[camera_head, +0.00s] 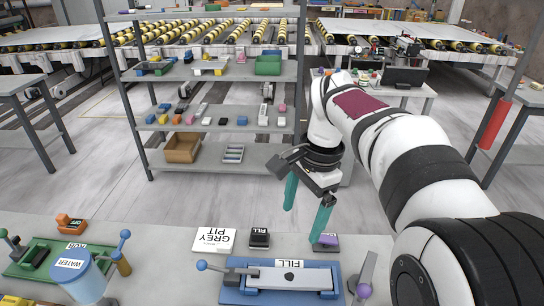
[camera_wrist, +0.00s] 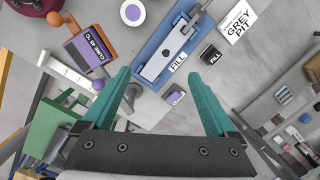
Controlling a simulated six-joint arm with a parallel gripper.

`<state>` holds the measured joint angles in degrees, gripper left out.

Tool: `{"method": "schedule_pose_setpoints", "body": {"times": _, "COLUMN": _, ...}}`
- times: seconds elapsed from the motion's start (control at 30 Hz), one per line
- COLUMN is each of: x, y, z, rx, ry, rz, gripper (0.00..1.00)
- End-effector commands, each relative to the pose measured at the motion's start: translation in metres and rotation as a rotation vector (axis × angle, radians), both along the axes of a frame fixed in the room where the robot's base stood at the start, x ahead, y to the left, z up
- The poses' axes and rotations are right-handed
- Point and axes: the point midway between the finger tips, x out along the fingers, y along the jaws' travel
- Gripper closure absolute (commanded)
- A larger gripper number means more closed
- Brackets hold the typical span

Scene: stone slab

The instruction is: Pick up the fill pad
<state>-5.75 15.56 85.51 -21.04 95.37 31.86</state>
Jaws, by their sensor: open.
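The fill pad (camera_head: 259,240) is a small black block with a white FILL label. It sits on the stone slab beside the GREY PIT card, and in the wrist view it is a dark block (camera_wrist: 211,54) at upper right. My gripper (camera_head: 306,208) has two teal fingers, spread apart and empty above the slab, to the right of the fill pad in the head view. In the wrist view my gripper (camera_wrist: 158,78) shows nothing held between the fingers, and the fill pad lies beyond the right fingertip.
A blue fixture (camera_head: 240,295) with a lever and FILL label stands in front. A purple labelled block (camera_head: 326,246) sits just below the right finger. The GREY PIT card (camera_head: 214,240), WATER container (camera_head: 87,280) and green fixture (camera_head: 30,265) are left. Shelves (camera_head: 215,111) stand behind.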

Motion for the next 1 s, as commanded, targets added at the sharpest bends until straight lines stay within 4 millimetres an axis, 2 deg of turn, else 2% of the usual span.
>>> {"method": "schedule_pose_setpoints", "body": {"times": 0.03, "x": 0.041, "y": 0.013, "z": -0.011, "rx": -0.007, "ry": 0.014, "rz": -0.078, "gripper": 0.07}}
{"method": "schedule_pose_setpoints", "body": {"times": 0.1, "x": 0.090, "y": 0.031, "z": -0.031, "rx": -0.014, "ry": 0.028, "rz": -0.209, "gripper": 0.07}}
{"method": "schedule_pose_setpoints", "body": {"times": 0.2, "x": 0.137, "y": 0.054, "z": -0.068, "rx": -0.020, "ry": 0.041, "rz": -0.376, "gripper": 0.07}}
{"method": "schedule_pose_setpoints", "body": {"times": 0.3, "x": 0.159, "y": 0.071, "z": -0.100, "rx": -0.021, "ry": 0.050, "rz": -0.497, "gripper": 0.07}}
{"method": "schedule_pose_setpoints", "body": {"times": 0.4, "x": 0.168, "y": 0.079, "z": -0.117, "rx": -0.019, "ry": 0.053, "rz": -0.567, "gripper": 0.07}}
{"method": "schedule_pose_setpoints", "body": {"times": 0.57, "x": 0.169, "y": 0.084, "z": -0.143, "rx": -0.022, "ry": 0.057, "rz": -0.586, "gripper": 0.07}}
{"method": "schedule_pose_setpoints", "body": {"times": 0.7, "x": 0.169, "y": 0.089, "z": -0.185, "rx": -0.020, "ry": 0.056, "rz": -0.584, "gripper": 0.07}}
{"method": "schedule_pose_setpoints", "body": {"times": 0.8, "x": 0.169, "y": 0.092, "z": -0.209, "rx": -0.019, "ry": 0.054, "rz": -0.585, "gripper": 0.07}}
{"method": "schedule_pose_setpoints", "body": {"times": 1.0, "x": 0.169, "y": 0.095, "z": -0.235, "rx": -0.019, "ry": 0.053, "rz": -0.585, "gripper": 0.07}}
